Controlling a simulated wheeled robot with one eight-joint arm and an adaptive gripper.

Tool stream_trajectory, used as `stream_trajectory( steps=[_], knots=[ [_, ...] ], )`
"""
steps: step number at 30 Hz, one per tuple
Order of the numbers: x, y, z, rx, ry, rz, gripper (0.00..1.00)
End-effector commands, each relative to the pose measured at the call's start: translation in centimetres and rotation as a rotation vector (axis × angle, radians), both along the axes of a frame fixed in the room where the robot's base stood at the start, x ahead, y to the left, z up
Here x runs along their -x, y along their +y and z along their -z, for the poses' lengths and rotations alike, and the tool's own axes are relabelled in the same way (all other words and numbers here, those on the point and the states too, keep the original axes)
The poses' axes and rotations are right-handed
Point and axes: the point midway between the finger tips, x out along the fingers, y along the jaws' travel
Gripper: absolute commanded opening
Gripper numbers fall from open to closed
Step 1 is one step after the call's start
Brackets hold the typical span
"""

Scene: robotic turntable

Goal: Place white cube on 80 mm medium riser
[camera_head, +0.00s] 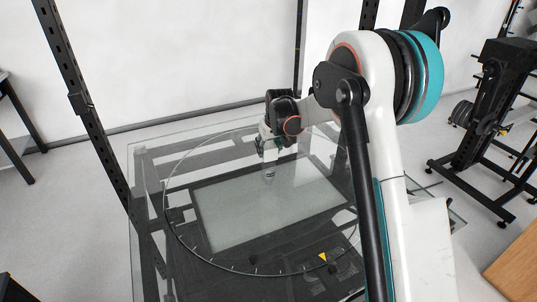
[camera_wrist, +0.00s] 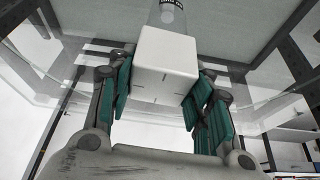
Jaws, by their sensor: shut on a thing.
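The white cube (camera_wrist: 166,64) fills the space between the teal finger pads of my gripper (camera_wrist: 158,92) in the wrist view. My gripper is shut on it from both sides. A clear, round riser (camera_wrist: 172,16) with a dark printed band shows just beyond the cube, at the top of the wrist view. In the head view my gripper (camera_head: 268,148) points down over the turntable, and the pale riser (camera_head: 269,174) stands just below it. I cannot tell whether the cube touches the riser. The cube is hard to make out in the head view.
The round glass turntable (camera_head: 208,257) lies on a dark-framed table, with a pale rectangular panel (camera_head: 235,222) in its middle. A yellow triangle marker (camera_head: 323,257) is near its front edge. Dark upright posts (camera_head: 88,118) stand around the table. The panel around the riser looks clear.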

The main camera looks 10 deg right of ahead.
Motion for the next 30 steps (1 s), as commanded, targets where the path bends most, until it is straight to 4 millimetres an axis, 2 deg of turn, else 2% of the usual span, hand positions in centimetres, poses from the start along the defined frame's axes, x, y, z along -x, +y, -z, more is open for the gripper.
stream_trajectory(
  steps=[1, 4, 16, 17, 19, 30],
  knots=[
    [0.0, 0.0, 1.1, 0.0, 0.0, 0.0, 0.18],
    [0.0, 0.0, 2.2, 0.0, 0.0, 0.0, 0.18],
    [0.0, 0.0, 2.7, 0.0, 0.0, 0.0, 0.18],
    [0.0, 0.0, 2.7, 0.0, 0.0, 0.0, 0.51],
    [0.0, 0.0, 2.7, 0.0, 0.0, 0.0, 0.66],
    [0.0, 0.0, 2.5, 0.0, 0.0, 0.0, 0.66]
  ],
)
